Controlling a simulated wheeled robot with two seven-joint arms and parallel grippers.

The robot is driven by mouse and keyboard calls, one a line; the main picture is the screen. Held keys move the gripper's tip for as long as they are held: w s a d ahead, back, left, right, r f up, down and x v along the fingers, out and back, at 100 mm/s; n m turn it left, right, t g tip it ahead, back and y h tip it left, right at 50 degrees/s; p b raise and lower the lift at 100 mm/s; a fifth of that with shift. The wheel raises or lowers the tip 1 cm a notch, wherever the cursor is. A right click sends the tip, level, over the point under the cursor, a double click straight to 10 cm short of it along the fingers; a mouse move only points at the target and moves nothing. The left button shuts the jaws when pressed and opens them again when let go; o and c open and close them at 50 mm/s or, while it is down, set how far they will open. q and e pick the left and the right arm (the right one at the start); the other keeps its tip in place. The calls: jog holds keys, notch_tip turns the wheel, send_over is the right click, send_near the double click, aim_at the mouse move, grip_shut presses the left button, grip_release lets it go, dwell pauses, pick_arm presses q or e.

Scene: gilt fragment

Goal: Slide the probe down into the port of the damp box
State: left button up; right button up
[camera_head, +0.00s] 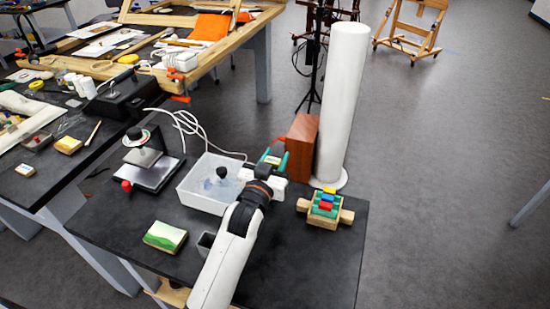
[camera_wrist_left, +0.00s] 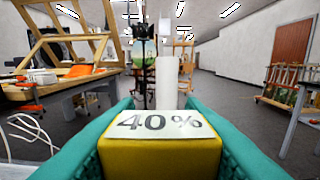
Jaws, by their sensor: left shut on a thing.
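My left gripper (camera_head: 272,160) has teal fingers and is shut on a yellow block with a white face reading "40 %", which I take to be the probe (camera_wrist_left: 158,140). In the left wrist view the block sits between both fingers (camera_wrist_left: 155,148). In the head view the gripper is above the table, near the right end of a white box (camera_head: 190,196), and largely hides the block. I cannot tell for sure that this white box is the damp box. No port shows clearly. The probe's lower end is hidden. My right gripper is not in view.
A red-brown box (camera_head: 302,140) and a tall white cylinder (camera_head: 343,100) stand behind the gripper. A wooden block with coloured pieces (camera_head: 325,208) lies to the right. A green-topped sponge (camera_head: 165,237) and a black-and-silver device (camera_head: 148,170) are left. The table's front right is clear.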

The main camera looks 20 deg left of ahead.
pick_arm(q)
jog(key=shift+f+b, duration=0.45)
jog(key=shift+f, duration=0.3)
jog(key=o, duration=1)
jog(key=shift+o, duration=0.2)
jog(key=shift+s, duration=0.1)
jog(key=s+b, duration=0.1)
jog(key=s, duration=1.1)
jog(key=shift+a, duration=0.2)
jog(key=shift+w, duration=0.1)
